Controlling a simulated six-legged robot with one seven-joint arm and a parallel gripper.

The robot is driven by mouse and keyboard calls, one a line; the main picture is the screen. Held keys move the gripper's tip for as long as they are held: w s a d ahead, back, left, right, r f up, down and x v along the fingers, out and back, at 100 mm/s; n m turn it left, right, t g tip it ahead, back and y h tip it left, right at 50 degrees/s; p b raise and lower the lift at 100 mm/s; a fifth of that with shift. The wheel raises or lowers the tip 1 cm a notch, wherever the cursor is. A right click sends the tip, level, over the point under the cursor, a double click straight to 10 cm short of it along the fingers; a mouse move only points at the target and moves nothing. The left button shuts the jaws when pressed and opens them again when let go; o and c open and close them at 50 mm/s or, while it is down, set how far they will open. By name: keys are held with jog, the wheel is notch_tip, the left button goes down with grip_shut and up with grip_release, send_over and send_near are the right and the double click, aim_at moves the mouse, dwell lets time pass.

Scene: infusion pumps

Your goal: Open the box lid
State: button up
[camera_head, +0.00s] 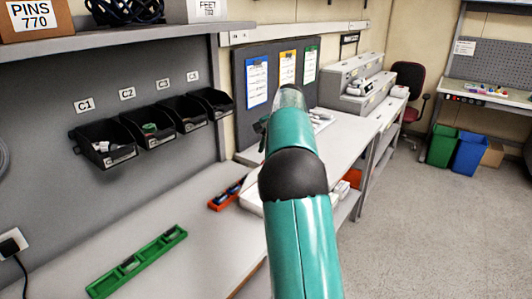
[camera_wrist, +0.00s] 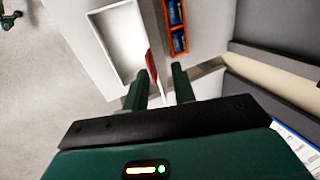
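In the wrist view a white box (camera_wrist: 112,42) shows its hollow inside, and no lid covers it there. A thin red-and-white panel (camera_wrist: 153,70), seen nearly edge-on, stands at the box's right side; it looks like the lid. My gripper (camera_wrist: 160,84) has its two dark green fingers apart, with the panel's lower end between or just beyond them. I cannot tell whether a finger touches it. In the head view only a bit of the white box (camera_head: 250,200) shows on the bench; my arm hides the rest and my gripper's fingertips.
An orange tray with blue items (camera_head: 226,193) lies beside the box, also in the wrist view (camera_wrist: 177,28). A green tray (camera_head: 137,262) lies nearer on the bench. Black bins (camera_head: 105,145) hang on the wall at left. The floor at right (camera_head: 420,230) is clear.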

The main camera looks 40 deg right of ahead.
jog(key=v, duration=1.4)
jog(key=shift+s, duration=0.45)
dwell(0.6)
jog(key=shift+d+r, duration=0.1)
jog(key=shift+r, duration=0.1)
